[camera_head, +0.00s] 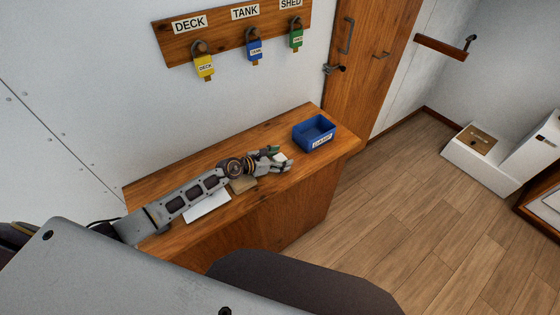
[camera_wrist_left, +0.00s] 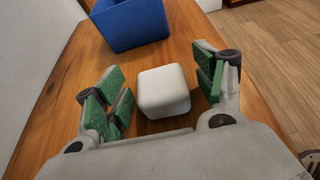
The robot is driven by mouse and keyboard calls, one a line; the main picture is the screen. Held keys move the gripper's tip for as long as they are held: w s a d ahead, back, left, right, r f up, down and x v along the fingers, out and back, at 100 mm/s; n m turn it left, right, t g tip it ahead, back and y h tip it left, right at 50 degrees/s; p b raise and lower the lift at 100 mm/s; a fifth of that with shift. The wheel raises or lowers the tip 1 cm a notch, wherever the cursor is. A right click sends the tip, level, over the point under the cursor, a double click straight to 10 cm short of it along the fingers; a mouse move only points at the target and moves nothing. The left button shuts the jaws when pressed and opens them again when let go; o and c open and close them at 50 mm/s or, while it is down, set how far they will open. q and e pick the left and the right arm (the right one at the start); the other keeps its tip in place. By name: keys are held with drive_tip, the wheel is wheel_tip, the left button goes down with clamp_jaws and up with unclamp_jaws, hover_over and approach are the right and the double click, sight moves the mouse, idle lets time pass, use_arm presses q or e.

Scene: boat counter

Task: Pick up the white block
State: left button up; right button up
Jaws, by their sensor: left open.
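The white block (camera_wrist_left: 163,91) has rounded edges and sits on the wooden counter in the left wrist view. A gap shows between the block and each finger. In the head view, my left gripper (camera_head: 281,158) is low over the counter, and part of the white block (camera_head: 280,157) shows between its fingers. My right gripper is not in view.
A blue bin (camera_head: 314,133) with a label stands on the counter (camera_head: 200,160) just beyond my left gripper. A white sheet (camera_head: 208,206) and a tan item (camera_head: 243,185) lie by my left arm. Yellow, blue and green padlocks hang on the wall board (camera_head: 222,40).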

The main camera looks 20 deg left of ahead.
sight(280, 157)
use_arm(q)
drive_tip(key=shift+c, duration=0.3)
drive_tip(key=c, duration=1.1)
drive_tip(key=shift+r+p, duration=0.35)
drive_tip(key=shift+r, duration=0.45)
wheel_tip(280, 157, up, 7)
drive_tip(key=shift+f+p, duration=0.15)
drive_tip(key=shift+p, duration=0.7)
drive_tip(key=shift+r, duration=0.9)
